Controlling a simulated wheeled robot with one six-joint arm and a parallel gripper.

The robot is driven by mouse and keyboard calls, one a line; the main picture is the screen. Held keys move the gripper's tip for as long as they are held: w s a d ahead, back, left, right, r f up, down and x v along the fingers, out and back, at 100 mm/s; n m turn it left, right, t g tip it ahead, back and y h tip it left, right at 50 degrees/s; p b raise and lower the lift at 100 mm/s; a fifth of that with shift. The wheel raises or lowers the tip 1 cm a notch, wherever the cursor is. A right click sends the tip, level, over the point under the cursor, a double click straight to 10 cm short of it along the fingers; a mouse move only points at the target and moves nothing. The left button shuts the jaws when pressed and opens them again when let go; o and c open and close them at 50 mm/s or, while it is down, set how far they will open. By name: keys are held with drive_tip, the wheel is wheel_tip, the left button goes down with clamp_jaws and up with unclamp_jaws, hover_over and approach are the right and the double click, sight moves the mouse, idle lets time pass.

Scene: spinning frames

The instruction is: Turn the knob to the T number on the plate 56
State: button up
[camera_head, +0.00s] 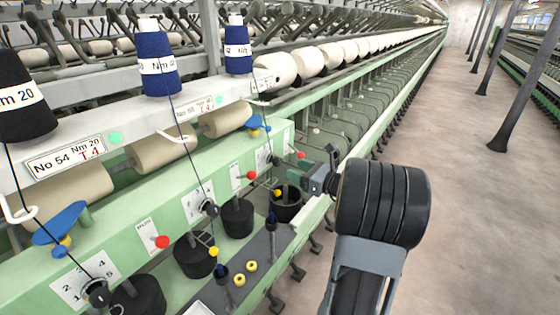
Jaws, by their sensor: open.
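Three plates hang on the white rail. The near one (65,155) reads No 54, Nm 20, T4. The middle one (196,108) seems to read No 55. The far one (263,84) is too small to read. Below are black knobs on white number dials: a near knob (98,293), a middle knob (208,207) and a far knob (275,160). The pointer setting of the far knob cannot be made out. My gripper (320,172) is open, to the right of the far knob and apart from it.
Red balls (162,242) and yellow balls (213,251) on levers stick out from the green panel. Black cans (193,255) stand below. Blue yarn cones (157,62) sit above. The aisle floor (440,190) at right is clear apart from posts.

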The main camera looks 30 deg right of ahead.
sight(280, 163)
drive_tip(key=shift+p+x, duration=0.8)
drive_tip(key=shift+x, duration=2.65)
drive_tip(key=c, duration=0.9)
drive_tip(key=shift+f, duration=0.15)
drive_tip(key=shift+n+b, duration=0.3)
drive_tip(key=shift+b, duration=0.3)
drive_tip(key=n+b, duration=1.1)
drive_tip(key=b, duration=0.8)
drive_tip(key=shift+b, duration=0.4)
drive_tip(key=shift+n, duration=0.3)
